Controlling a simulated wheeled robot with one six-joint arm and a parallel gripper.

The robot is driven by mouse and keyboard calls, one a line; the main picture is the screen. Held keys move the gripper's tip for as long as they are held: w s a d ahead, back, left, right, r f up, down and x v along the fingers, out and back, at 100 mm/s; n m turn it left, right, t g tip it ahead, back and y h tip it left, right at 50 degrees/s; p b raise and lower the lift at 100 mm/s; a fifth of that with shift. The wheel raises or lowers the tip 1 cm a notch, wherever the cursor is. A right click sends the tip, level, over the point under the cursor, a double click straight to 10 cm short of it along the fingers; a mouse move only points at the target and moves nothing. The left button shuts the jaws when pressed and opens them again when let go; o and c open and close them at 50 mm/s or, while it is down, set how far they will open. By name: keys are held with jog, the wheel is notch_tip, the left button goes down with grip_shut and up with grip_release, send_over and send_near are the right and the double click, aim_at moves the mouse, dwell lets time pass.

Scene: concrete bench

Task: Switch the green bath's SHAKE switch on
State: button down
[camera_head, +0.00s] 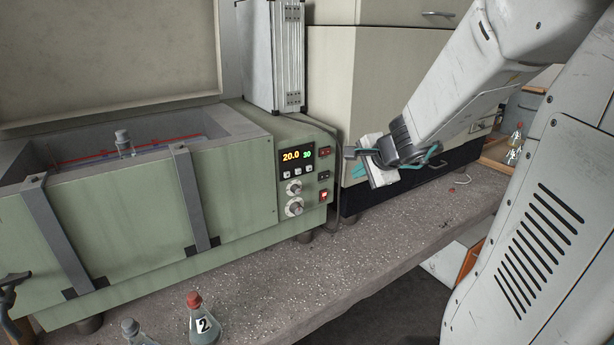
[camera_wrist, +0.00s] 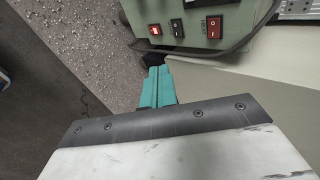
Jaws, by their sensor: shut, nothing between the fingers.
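The green bath (camera_head: 145,200) stands on the bench, with a control panel at its right end showing 20.0 and 30. Beside the display is a column of three rocker switches: a red one at the top (camera_head: 325,151), a dark one in the middle (camera_head: 323,175) and a glowing red one at the bottom (camera_head: 323,196). In the wrist view they are the large red switch (camera_wrist: 214,27), the dark switch (camera_wrist: 177,27) and the lit switch (camera_wrist: 155,30).
A clear vessel (camera_head: 124,145) stands in the open bath. A red-capped flask marked 2 (camera_head: 203,325) and another flask (camera_head: 134,333) stand in front. A dark cable (camera_wrist: 235,48) runs close to the switches. A beige cabinet (camera_head: 375,75) stands behind my gripper.

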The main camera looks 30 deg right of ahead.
dwell(0.3)
send_near(324, 176)
jog(key=shift+w+d+f, duration=0.3)
jog(key=shift+w+f, duration=0.4)
jog(key=shift+f, duration=0.2)
jog(key=shift+w+d+f, duration=0.3)
jog(key=shift+w+f, duration=0.35)
jog(key=shift+f, duration=0.25)
jog(key=shift+w+d+f, duration=0.3)
jog(key=shift+w+f, duration=0.4)
jog(key=shift+f, duration=0.2)
